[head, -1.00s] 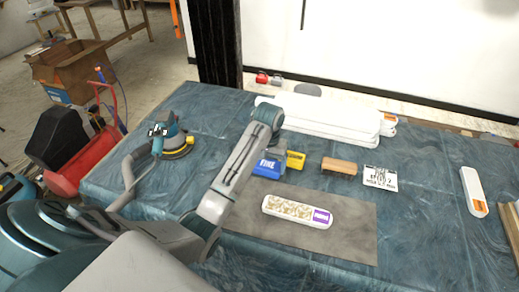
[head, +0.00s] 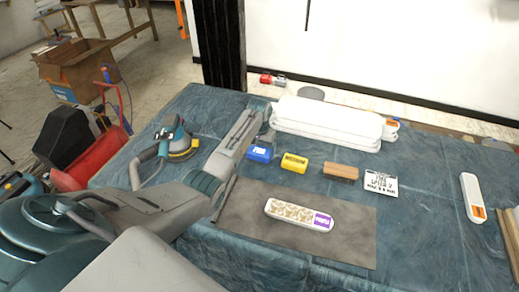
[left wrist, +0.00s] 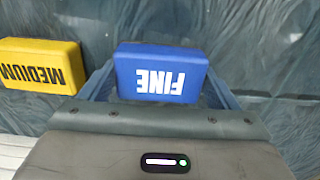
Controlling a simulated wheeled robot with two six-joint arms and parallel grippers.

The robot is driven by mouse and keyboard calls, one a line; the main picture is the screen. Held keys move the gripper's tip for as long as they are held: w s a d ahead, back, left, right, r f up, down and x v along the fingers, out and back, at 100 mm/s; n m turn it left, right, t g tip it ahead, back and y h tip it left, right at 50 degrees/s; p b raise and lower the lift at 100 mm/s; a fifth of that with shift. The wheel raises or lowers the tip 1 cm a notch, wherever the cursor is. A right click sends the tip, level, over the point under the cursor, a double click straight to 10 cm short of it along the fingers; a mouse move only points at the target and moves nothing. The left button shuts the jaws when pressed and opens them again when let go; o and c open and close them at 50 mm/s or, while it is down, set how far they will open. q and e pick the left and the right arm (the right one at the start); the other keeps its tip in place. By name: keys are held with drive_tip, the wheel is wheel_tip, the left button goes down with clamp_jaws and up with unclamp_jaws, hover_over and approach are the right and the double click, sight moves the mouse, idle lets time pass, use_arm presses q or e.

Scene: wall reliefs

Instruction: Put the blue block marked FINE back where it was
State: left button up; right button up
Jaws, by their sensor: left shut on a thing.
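The blue block (head: 259,153) marked FINE sits at the left end of a row on the blue table cover, left of the yellow block (head: 294,162). In the left wrist view the blue block (left wrist: 162,73) lies between the two fingers of my left gripper, and its lettering is upside down. I cannot tell whether the block touches the cover. The yellow block (left wrist: 40,64), marked MEDIUM, stands apart from it. My right gripper is not in view.
A brown block (head: 340,171) and a printed white card (head: 381,183) continue the row rightward. White stacked pieces (head: 325,120) lie behind. A pale relief strip (head: 299,215) lies on a grey mat (head: 260,235) in front. A sander (head: 178,140) stands left.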

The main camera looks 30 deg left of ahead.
sight(259, 151)
use_arm(q)
drive_tip(key=shift+f, duration=0.15)
drive_tip(key=shift+f, duration=0.1)
drive_tip(key=o, duration=0.9)
wheel_tip(259, 151, up, 12)
drive_tip(key=b, duration=0.2)
drive_tip(key=shift+b, duration=0.4)
